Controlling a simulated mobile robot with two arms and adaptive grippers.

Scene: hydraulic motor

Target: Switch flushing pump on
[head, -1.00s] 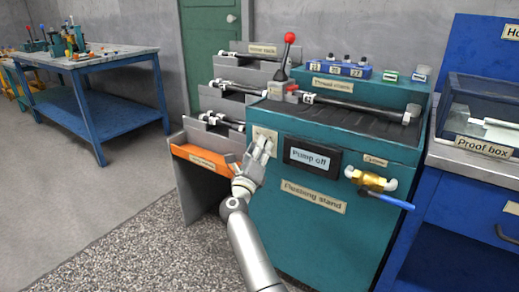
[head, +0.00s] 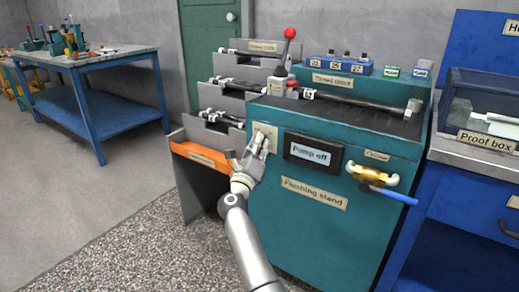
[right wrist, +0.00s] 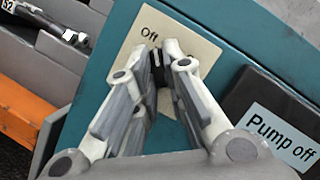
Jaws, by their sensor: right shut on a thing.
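The teal flushing stand (head: 313,230) has a beige switch plate (head: 271,130) on its front, left of a dark display (head: 311,154) that reads "Pump off". In the right wrist view the plate (right wrist: 205,58) shows the word "Off", and a dark switch knob (right wrist: 158,72) sits in front of it. My right gripper (head: 259,141) reaches the plate from below. Its fingertips (right wrist: 161,62) are shut on the knob, which they partly hide. The rest of the plate's lettering is covered. My left gripper is not in view.
A brass valve with a blue handle (head: 389,194) sticks out at the stand's right. An orange-fronted tray (head: 200,154) and racks of rods stand at its left. The proof box (head: 487,142) is farther right. Floor at left is open.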

